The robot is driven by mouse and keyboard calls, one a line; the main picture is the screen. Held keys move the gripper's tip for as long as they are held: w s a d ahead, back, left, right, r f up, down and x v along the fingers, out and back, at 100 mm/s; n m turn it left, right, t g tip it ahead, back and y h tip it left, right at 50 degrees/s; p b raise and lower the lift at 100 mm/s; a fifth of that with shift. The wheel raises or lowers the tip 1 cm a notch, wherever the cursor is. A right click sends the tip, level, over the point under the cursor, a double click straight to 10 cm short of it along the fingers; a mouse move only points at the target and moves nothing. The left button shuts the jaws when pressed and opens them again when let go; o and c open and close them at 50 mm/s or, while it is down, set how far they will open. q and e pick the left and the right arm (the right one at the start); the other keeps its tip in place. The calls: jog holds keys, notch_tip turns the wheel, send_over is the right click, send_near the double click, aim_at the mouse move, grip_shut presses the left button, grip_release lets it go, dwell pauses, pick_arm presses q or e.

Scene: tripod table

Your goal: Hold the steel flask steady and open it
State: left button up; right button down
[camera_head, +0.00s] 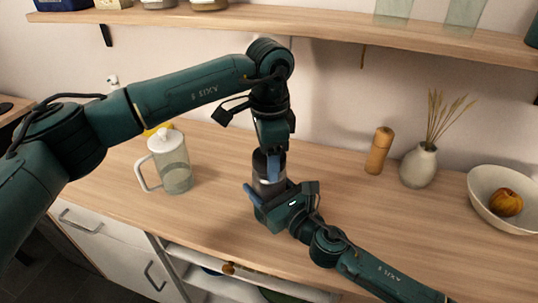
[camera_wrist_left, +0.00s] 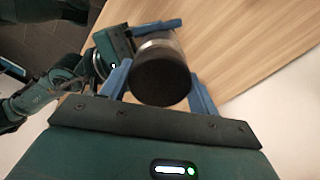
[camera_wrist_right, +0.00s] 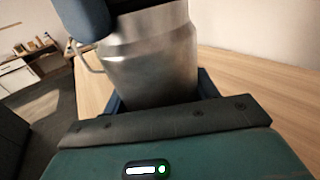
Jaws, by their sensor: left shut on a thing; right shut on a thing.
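The steel flask (camera_head: 268,186) stands upright on the wooden counter, mostly hidden by my grippers. Its dark lid (camera_head: 259,163) is on top. My left gripper (camera_head: 268,164) comes down from above, shut on the lid; in the left wrist view, the round lid (camera_wrist_left: 160,80) sits between its blue fingers. My right gripper (camera_head: 266,194) reaches in from the lower right, shut around the flask body. The right wrist view shows the steel body (camera_wrist_right: 150,65) close up between its fingers. I cannot tell whether the lid is loosened.
A glass jug with white lid (camera_head: 172,164) stands left of the flask. A pepper mill (camera_head: 379,151), a vase with dried stalks (camera_head: 418,167) and a white bowl (camera_head: 486,190) holding a fruit stand to the right. A wooden shelf (camera_head: 330,27) hangs above. The counter's front edge is near.

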pick_arm(q)
jog(key=shift+n, duration=0.8)
jog(key=o, duration=1.1)
